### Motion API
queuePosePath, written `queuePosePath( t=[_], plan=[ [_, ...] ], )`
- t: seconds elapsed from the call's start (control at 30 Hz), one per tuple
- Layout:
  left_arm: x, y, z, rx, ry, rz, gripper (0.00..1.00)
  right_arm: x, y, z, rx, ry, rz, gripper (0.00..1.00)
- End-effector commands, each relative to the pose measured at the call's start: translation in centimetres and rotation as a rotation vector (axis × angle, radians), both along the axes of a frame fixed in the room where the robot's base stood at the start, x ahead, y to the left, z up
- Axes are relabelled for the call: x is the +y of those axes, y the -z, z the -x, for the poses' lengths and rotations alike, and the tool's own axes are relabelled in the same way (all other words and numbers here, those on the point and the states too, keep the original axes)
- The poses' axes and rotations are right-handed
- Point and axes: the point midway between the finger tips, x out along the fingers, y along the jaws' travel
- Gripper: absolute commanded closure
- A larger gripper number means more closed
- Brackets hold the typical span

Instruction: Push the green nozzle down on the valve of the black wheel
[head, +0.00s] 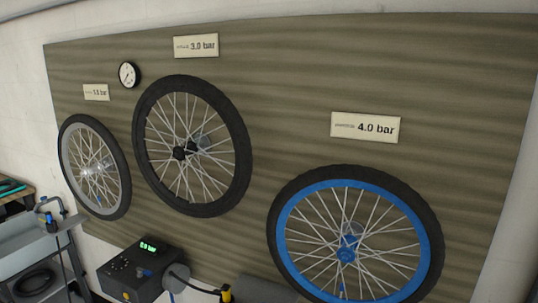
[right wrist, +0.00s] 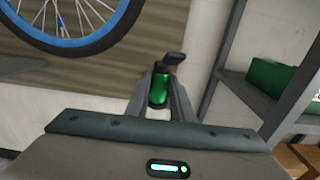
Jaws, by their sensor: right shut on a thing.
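The black wheel (head: 237,190) hangs on the board below the 3.0 bar sign, in the middle left of the head view. Its rim and hub are black, and its valve is too small to make out. My right gripper (right wrist: 160,82) is shut on the green nozzle (right wrist: 158,90), a short green cylinder with a black top piece, in the right wrist view. The black wheel is not in that view. Neither gripper shows in the head view.
The blue wheel (head: 285,225) hangs at right; its edge also shows in the right wrist view (right wrist: 90,42). A grey-rimmed wheel (head: 66,158) hangs at left. A dark pump box (head: 130,283) with a green display stands below. A grey shelf (right wrist: 225,65) is at right.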

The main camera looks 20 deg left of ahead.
Motion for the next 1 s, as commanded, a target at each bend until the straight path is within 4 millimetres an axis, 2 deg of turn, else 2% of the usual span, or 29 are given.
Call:
queuePosePath(
  t=[0.17, 0.33, 0.47, 0.8, 1.0],
  plan=[
    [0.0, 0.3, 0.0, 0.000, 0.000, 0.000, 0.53, -0.1, -0.2, 0.3, -0.005, 0.004, 0.001, 0.99],
    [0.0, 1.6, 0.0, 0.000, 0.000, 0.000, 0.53, -0.4, -1.4, 1.7, -0.024, 0.020, 0.002, 0.99],
    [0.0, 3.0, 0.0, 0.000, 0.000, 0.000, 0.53, -0.8, -2.9, 3.8, -0.038, 0.037, 0.002, 0.99],
    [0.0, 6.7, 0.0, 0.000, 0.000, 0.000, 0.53, -1.1, -6.9, 10.6, -0.022, 0.047, -0.002, 0.99],
    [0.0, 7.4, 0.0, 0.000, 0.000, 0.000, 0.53, -1.0, -8.1, 12.5, -0.004, 0.035, -0.001, 0.99]
  ],
)
